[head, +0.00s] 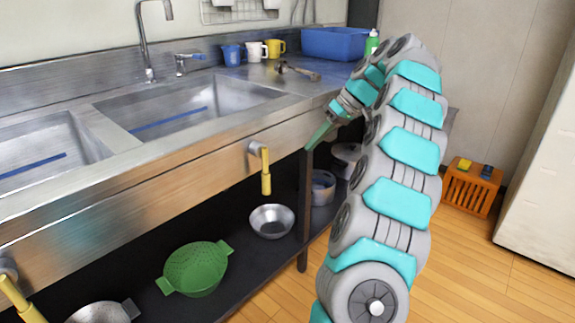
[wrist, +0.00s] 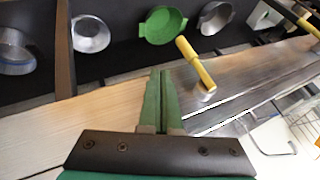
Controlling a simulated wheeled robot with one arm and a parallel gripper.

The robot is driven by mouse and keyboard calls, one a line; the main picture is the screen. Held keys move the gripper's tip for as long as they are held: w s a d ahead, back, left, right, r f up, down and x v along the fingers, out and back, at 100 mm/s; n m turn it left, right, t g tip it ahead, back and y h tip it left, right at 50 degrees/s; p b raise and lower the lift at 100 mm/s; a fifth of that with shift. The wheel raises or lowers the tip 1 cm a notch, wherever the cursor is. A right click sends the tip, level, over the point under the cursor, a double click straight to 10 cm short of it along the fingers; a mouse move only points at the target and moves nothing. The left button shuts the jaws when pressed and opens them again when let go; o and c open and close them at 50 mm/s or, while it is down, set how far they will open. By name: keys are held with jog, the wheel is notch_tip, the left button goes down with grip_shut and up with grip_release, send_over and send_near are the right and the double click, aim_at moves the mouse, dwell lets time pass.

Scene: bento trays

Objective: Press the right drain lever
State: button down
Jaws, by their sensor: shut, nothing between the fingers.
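The right drain lever (head: 265,172) is a yellow handle hanging down from a metal fitting on the sink's front panel. It also shows in the wrist view (wrist: 194,62), to the right of my fingertips. A second yellow lever, the left drain lever (head: 22,299), is at the lower left and in the top right of the wrist view (wrist: 303,22). My gripper (head: 312,145) has green fingers that are shut and empty. In the head view it is right of the right lever, near the counter's front edge, apart from the lever.
Two sink basins (head: 262,88) sit in the steel counter. The shelf below holds a green colander (head: 196,268), a metal bowl (head: 272,221) and pots. A table leg (head: 304,200) stands below my gripper. A blue tub (head: 335,44) is on the counter, and an orange crate (head: 470,190) stands on the floor.

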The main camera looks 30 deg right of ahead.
jog(key=w+a+f+b, duration=0.2)
jog(key=a+f+b, duration=0.2)
jog(key=a+f, duration=0.4)
jog(key=shift+w+a, duration=0.15)
jog(key=shift+a, duration=0.45)
dwell(0.5)
